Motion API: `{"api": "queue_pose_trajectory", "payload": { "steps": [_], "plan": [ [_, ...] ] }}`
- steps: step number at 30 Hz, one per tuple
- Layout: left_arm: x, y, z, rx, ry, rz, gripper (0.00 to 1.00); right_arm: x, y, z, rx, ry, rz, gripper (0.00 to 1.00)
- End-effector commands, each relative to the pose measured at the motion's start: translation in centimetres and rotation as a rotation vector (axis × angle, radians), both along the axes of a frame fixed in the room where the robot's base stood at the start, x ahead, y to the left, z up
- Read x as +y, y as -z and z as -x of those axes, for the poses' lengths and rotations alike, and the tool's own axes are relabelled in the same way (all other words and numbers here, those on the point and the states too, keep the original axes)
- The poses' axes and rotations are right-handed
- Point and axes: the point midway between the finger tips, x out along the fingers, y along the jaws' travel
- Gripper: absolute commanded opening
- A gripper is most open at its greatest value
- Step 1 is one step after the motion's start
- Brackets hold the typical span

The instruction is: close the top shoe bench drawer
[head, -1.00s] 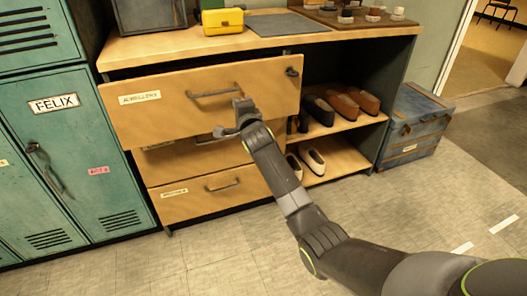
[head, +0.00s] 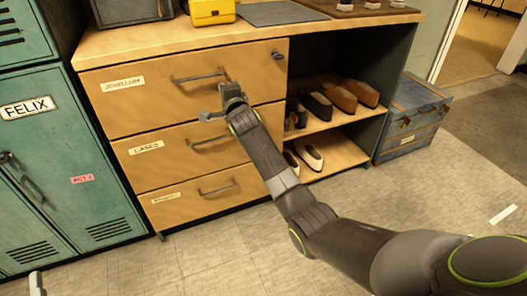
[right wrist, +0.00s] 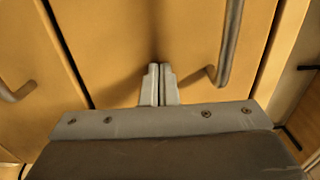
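The top drawer (head: 135,110) of the wooden shoe bench has a label reading like "JEWELLERY", a dark bar handle (head: 200,77) and a lock at upper right. Its front looks level with the drawers below. My right gripper (head: 222,98) is at the drawer's lower right, just below the handle's right end. In the right wrist view, my right gripper's fingers (right wrist: 160,84) are together and empty, at or very near the drawer front (right wrist: 115,35), beside its handle (right wrist: 230,40). A small grey tip (head: 36,283) at the bottom left may be my left gripper; its fingers cannot be made out.
Two lower drawers (head: 165,147) sit below. Shelves with shoes (head: 345,97) are to the right, then a blue trunk (head: 412,115). Green lockers (head: 75,130) stand left. A yellow box (head: 212,10) is on the bench top (head: 180,42). The floor in front is clear.

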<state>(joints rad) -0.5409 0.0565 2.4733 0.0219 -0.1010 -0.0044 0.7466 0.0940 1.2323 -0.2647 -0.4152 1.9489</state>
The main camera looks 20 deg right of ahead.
Motion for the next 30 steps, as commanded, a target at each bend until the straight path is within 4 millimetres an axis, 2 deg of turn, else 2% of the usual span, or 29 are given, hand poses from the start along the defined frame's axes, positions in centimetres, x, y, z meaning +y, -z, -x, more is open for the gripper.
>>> {"api": "queue_pose_trajectory", "payload": {
  "steps": [23,30],
  "plan": [
    [-0.1,-0.5,0.1,-0.022,0.001,-0.004,0.68,-0.2,-0.6,-0.1,-0.010,0.000,0.002,0.00],
    [0.2,2.8,-0.2,0.162,-0.003,0.039,0.68,-0.3,-0.6,0.2,-0.008,-0.005,0.003,0.00]
  ]
}}
